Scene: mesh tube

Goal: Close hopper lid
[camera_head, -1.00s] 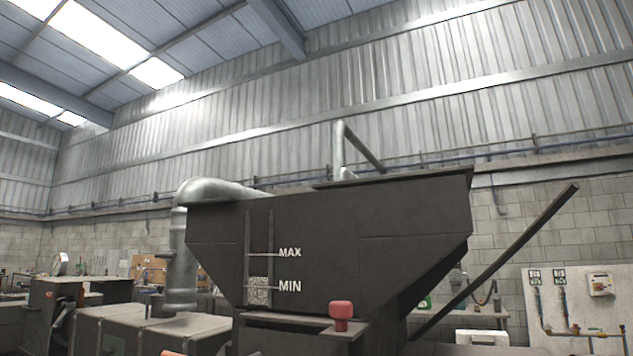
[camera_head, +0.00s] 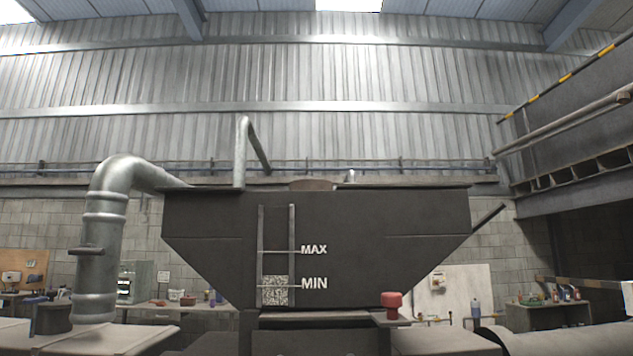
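The dark grey hopper (camera_head: 365,225) stands in the middle of the view, wide at the top and narrowing downward. Its front has a level window with MAX and MIN marks (camera_head: 277,289), and speckled material shows up to about MIN. Thin dark plate edges (camera_head: 420,187) run along its top, seen almost edge-on; I cannot tell how the lid stands. A bent metal bar (camera_head: 241,155) rises above the top, left of the middle. A low brownish piece (camera_head: 312,184) shows over the rim. The hopper's inside is hidden. My gripper is not in view.
A thick metal duct (camera_head: 97,240) stands left of the hopper and bends toward it. A red knob (camera_head: 391,300) sits on a ledge at the front. A dark slanted bar (camera_head: 488,217) sticks out at the right. Benches with small items stand behind on both sides.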

